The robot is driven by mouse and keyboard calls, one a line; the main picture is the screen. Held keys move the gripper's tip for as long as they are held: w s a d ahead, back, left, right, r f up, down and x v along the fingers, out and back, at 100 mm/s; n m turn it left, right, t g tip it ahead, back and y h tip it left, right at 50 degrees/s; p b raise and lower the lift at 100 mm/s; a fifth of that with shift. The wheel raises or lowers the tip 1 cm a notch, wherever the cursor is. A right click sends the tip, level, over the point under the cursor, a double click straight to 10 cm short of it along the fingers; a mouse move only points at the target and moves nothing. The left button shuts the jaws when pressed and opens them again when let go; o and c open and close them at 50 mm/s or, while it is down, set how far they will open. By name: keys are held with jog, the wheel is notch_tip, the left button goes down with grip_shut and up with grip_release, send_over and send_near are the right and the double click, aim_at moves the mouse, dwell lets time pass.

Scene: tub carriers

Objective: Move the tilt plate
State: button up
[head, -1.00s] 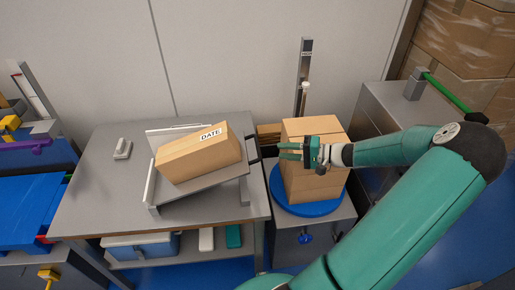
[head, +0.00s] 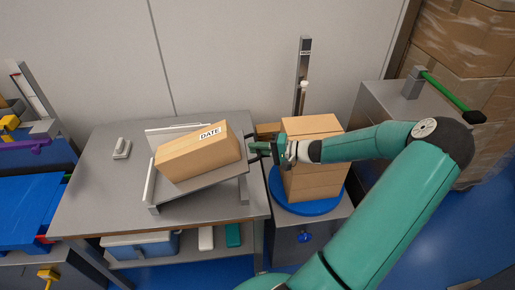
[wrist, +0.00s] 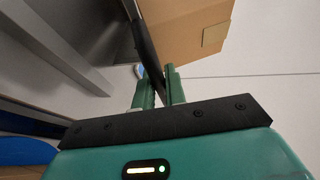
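The tilt plate (head: 200,190) is a grey metal plate, slanted on the steel table, with a carton labelled DATE (head: 198,153) lying on it. A dark handle sticks out at the plate's right edge; in the wrist view the dark handle (wrist: 147,48) runs down between my fingers. My gripper (head: 256,148) is at this handle, with its green fingers (wrist: 160,92) on either side. I cannot tell whether they press on it. The carton also shows above the fingers in the wrist view (wrist: 185,25).
Another carton (head: 313,180) stands on a blue round turntable (head: 305,207) just right of the table, below my forearm. An upright post with a slider (head: 302,75) stands behind it. A small grey block (head: 122,149) lies on the table's left, where the top is clear.

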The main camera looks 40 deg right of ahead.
grip_shut()
jog(key=shift+f, duration=0.1)
jog(key=shift+s+d+f, duration=0.1)
jog(key=shift+d+f, duration=0.05)
jog(key=shift+f, duration=0.15)
notch_tip(320, 180, down, 14)
jog(key=s+d+m+t+y, duration=0.1)
jog(key=d+t, duration=0.1)
jog(key=shift+s, duration=0.25)
